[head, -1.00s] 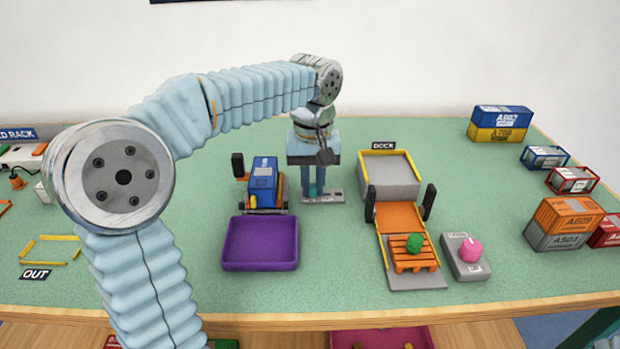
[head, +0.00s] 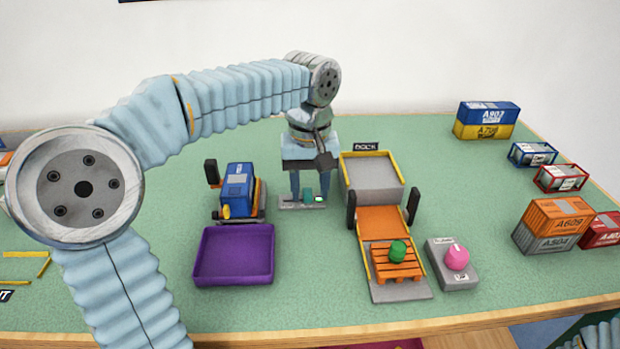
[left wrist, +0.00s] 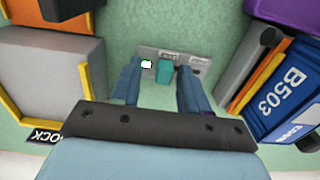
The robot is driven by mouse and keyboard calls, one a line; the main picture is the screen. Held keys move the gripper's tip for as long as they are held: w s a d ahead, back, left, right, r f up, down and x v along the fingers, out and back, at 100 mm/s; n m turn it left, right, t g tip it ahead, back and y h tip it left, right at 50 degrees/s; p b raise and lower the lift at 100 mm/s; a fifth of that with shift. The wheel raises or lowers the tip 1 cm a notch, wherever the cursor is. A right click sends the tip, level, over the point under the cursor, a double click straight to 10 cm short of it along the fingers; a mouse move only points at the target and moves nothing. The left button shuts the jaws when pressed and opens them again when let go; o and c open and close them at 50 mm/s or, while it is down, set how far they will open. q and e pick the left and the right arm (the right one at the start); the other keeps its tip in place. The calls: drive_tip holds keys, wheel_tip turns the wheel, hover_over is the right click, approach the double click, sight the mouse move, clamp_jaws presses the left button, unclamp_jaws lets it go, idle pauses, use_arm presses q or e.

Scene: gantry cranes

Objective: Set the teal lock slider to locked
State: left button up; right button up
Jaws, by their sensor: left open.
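The teal lock slider (head: 307,194) stands on a small grey plate (head: 288,205) on the green table, in the middle of the head view. My left gripper (head: 308,188) points down over the plate. It is open, with one finger on each side of the slider. In the left wrist view, the slider (left wrist: 165,73) shows between the spread fingers, with a gap on the right. A small bright window with a green edge (left wrist: 147,64) is on the plate beside it. The plate's lettering is too small to read. My right gripper is not in view.
A blue truck (head: 237,188) and a purple tray (head: 233,255) stand left of the plate. The grey dock (head: 372,180) with an orange ramp is close on the right. A pink knob (head: 457,257) on a grey box and several containers stand farther right.

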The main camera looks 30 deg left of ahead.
sight(310, 191)
use_arm(q)
wheel_tip(310, 191, up, 14)
drive_tip(key=shift+f+p, duration=0.15)
drive_tip(key=shift+p, duration=0.25)
idle(0.4)
